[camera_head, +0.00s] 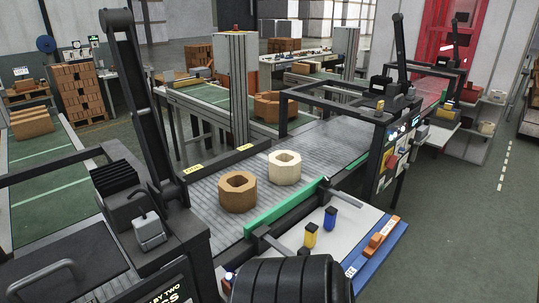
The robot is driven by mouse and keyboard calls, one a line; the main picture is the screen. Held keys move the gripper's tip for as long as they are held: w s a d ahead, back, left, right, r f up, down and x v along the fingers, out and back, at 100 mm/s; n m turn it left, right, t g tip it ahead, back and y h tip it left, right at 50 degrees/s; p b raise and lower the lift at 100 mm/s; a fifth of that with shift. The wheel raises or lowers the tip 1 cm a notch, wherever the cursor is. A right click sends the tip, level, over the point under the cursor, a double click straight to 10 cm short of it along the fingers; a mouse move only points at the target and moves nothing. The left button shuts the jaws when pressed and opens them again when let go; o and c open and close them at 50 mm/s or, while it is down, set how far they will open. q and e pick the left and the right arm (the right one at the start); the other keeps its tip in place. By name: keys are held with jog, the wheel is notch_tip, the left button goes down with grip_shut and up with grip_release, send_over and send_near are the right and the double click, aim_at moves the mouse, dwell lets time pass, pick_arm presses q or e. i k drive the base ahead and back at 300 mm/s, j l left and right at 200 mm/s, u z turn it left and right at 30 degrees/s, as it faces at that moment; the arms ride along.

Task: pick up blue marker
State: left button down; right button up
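The blue marker (330,218) stands upright on a white side shelf (352,222) beside the conveyor. It is short, with a blue body and a dark top. A similar yellow marker (310,237) stands just left of it and nearer to me, apart from it. A small dark top shows nearer still, mostly hidden behind a ribbed black part at the bottom edge, which may be mine. I can make out neither gripper in this view, and nothing touches the blue marker.
A green rail (285,208) separates the shelf from the conveyor (323,146), which carries a brown block (238,205) and a cream block (284,177). A control panel (395,150) stands behind the shelf. Floor at right is clear.

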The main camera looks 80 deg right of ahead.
aim_at(331, 214)
jog(key=z, duration=3.05)
